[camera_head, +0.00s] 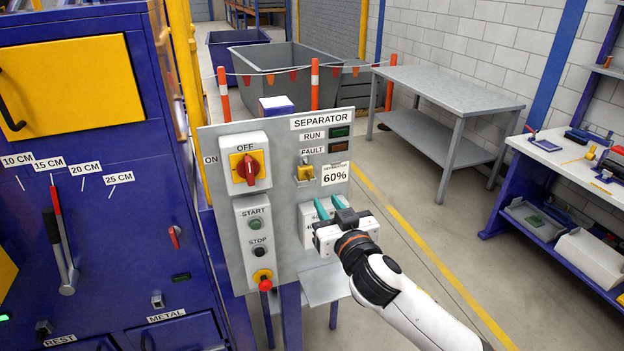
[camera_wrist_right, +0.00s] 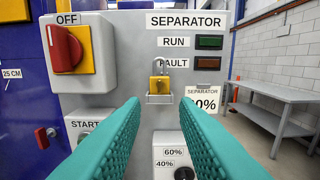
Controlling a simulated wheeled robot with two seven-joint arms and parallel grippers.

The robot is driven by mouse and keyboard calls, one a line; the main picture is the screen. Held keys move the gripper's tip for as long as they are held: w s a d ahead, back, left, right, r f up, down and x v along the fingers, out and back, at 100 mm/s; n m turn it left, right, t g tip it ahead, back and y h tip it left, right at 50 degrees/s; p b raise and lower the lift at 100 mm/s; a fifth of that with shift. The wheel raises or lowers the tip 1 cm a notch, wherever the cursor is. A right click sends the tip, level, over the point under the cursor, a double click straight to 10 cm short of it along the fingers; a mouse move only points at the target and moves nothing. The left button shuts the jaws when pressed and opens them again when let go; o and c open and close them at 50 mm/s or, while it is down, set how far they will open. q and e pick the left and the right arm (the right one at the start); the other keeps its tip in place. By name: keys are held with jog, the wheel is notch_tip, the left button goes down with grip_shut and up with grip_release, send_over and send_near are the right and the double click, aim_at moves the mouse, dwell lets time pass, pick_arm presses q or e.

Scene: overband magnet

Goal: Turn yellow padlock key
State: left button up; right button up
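The yellow padlock (camera_head: 305,173) hangs on the grey separator panel (camera_head: 216,235), right of the red rotary switch (camera_head: 248,169) marked OFF. In the right wrist view the padlock (camera_wrist_right: 160,82) sits on a small metal bracket, its shackle pointing up; a key cannot be made out. My right gripper (camera_head: 331,206) is in front of the lower right of the panel, below the padlock. Its two teal fingers (camera_wrist_right: 158,105) are spread apart with nothing between them, and the padlock shows beyond their tips. My left gripper is in neither view.
START and STOP buttons (camera_head: 258,251) are on the panel's left, above a red-knobbed stop (camera_head: 264,280). A selector dial (camera_wrist_right: 184,174) shows below the padlock. A blue machine (camera_head: 100,230) stands left. A metal table (camera_head: 455,92) and workbench (camera_head: 560,160) stand right, with open floor between.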

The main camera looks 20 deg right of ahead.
aim_at(308, 176)
jog(key=w+p, duration=0.2)
jog(key=w, duration=0.8)
jog(key=shift+w+a, duration=0.2)
jog(key=shift+c, duration=0.6)
grip_shut()
